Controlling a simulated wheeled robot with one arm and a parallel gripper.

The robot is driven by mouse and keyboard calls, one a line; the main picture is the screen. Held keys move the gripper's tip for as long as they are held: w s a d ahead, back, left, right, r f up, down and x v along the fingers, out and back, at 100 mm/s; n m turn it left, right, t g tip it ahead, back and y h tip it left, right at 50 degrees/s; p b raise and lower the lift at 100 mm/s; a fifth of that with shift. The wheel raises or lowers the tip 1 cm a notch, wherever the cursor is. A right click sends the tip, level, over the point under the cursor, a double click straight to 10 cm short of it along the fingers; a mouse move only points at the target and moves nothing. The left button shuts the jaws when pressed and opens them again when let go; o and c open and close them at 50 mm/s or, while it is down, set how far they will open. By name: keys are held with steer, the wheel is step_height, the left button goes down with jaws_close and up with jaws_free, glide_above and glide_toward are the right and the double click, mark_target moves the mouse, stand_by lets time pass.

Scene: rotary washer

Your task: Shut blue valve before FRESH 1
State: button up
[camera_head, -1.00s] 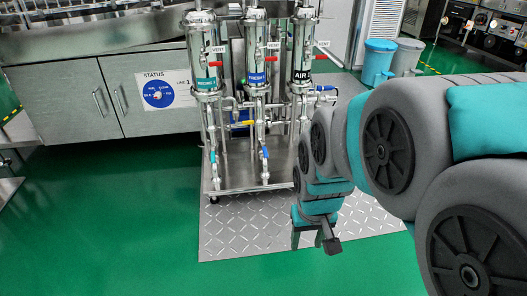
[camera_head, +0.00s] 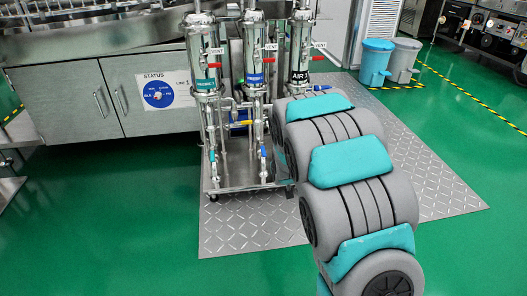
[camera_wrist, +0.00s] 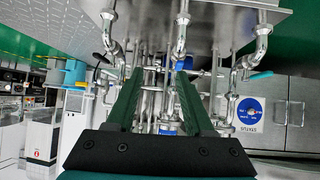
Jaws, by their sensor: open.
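Three upright steel filter housings stand on a skid in the head view. The middle one, with a blue label (camera_head: 256,79), appears to be FRESH 1; the right one reads AIR 1 (camera_head: 300,76). A small blue valve handle (camera_head: 263,153) sits on the pipe below the middle housing. In the wrist view, which is upside down, a blue handle (camera_wrist: 183,63) shows on the middle pipe, beyond the fingertips. My gripper (camera_wrist: 160,82) is open and empty, with its green fingers pointing at the pipework. My arm hides it in the head view.
Steel pipes stand close together around the valve. A STATUS panel (camera_head: 168,91) is on the cabinet at left. Blue and grey bins (camera_head: 376,62) stand at back right. A tread-plate floor (camera_head: 245,232) lies under the skid, with clear green floor around it.

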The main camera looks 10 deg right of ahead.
mark_target(262, 147)
steer(key=shift+w+a+f+n+t+y+p, duration=0.2)
steer(key=shift+w+a+f+t, duration=0.35)
steer(key=shift+w+f+t, duration=0.8)
steer(key=shift+w+a+f+n+t+y+p, duration=0.1)
steer(key=shift+w+a+f+t+y+p, duration=0.3)
steer(key=shift+w+f+t, duration=0.95)
steer(key=shift+w+a+f+n+t+y, duration=0.1)
steer(key=shift+w+a+f+t, duration=0.75)
steer(key=shift+w, duration=0.95)
steer(key=shift+w+d+r+b, duration=0.1)
steer(key=shift+w+b, duration=0.15)
steer(key=shift+w, duration=1.7)
steer(key=shift+w+d+b, duration=0.1)
steer(key=shift+w+b, duration=0.15)
steer(key=shift+w, duration=1.7)
steer(key=shift+c, duration=0.4)
jaws_close()
